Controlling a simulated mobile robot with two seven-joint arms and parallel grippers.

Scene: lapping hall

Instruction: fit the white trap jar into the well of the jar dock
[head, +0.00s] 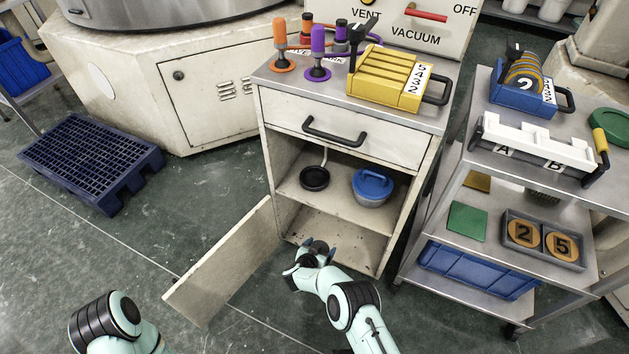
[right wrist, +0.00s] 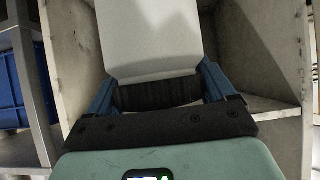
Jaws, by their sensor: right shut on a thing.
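My right gripper (head: 318,252) is low at the front of the open cabinet, by its bottom compartment. In the right wrist view its blue fingers (right wrist: 160,90) are shut on the white trap jar (right wrist: 152,38), at a black ribbed part. In the head view the gripper hides most of the jar. A round black dish-like piece (head: 315,178) with a thin pale tube above it is on the cabinet's middle shelf; it may be the jar dock, but I cannot tell for sure. My left arm shows at lower left, its gripper out of view.
The cabinet door (head: 222,265) hangs open at left. A blue-lidded pot (head: 370,190) is right of the black piece, under a closed drawer (head: 340,130). A trolley (head: 415,245) stands close on the right. A blue pallet (head: 90,160) lies at left. Floor between is clear.

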